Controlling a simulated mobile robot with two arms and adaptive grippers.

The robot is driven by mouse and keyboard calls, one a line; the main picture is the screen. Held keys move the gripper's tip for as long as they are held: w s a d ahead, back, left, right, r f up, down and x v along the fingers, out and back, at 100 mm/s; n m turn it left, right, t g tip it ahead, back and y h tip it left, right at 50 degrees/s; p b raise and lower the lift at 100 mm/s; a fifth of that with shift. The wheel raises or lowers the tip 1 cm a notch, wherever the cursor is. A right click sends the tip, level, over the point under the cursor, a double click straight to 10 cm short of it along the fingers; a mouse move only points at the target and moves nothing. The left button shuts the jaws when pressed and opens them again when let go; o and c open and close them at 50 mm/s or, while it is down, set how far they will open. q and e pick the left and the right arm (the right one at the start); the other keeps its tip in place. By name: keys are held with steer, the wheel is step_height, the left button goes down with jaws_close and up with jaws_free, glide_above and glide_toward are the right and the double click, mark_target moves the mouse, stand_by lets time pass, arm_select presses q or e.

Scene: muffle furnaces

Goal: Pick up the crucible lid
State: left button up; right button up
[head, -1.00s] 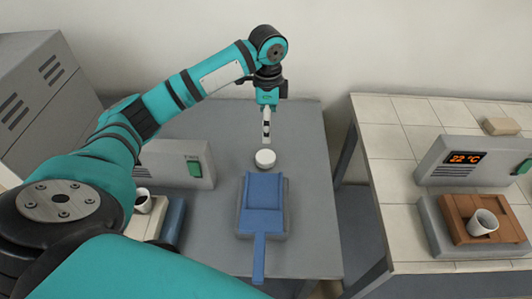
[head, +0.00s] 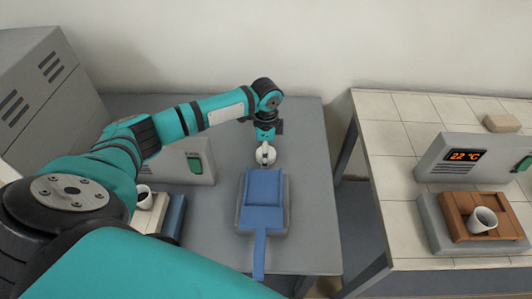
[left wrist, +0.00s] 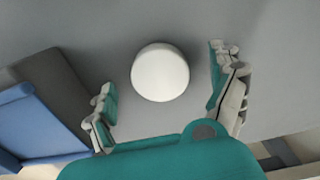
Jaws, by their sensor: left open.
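The crucible lid (left wrist: 160,72) is a white round disc on the grey table. In the left wrist view it lies between and a little beyond the two spread fingers, with a gap on each side. My left gripper (left wrist: 166,90) is open and empty. In the head view the left gripper (head: 265,155) points down right over the lid and hides most of it, just behind the blue tray. I cannot tell how far above the table the fingertips are. My right gripper is not in view.
The blue tray with a handle (head: 264,218) rests on a grey block in front of the lid. A white cup (head: 143,192) stands at a furnace on the left.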

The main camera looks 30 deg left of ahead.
arm_select(q)
steer(key=c, duration=1)
steer(key=shift+c, duration=0.2)
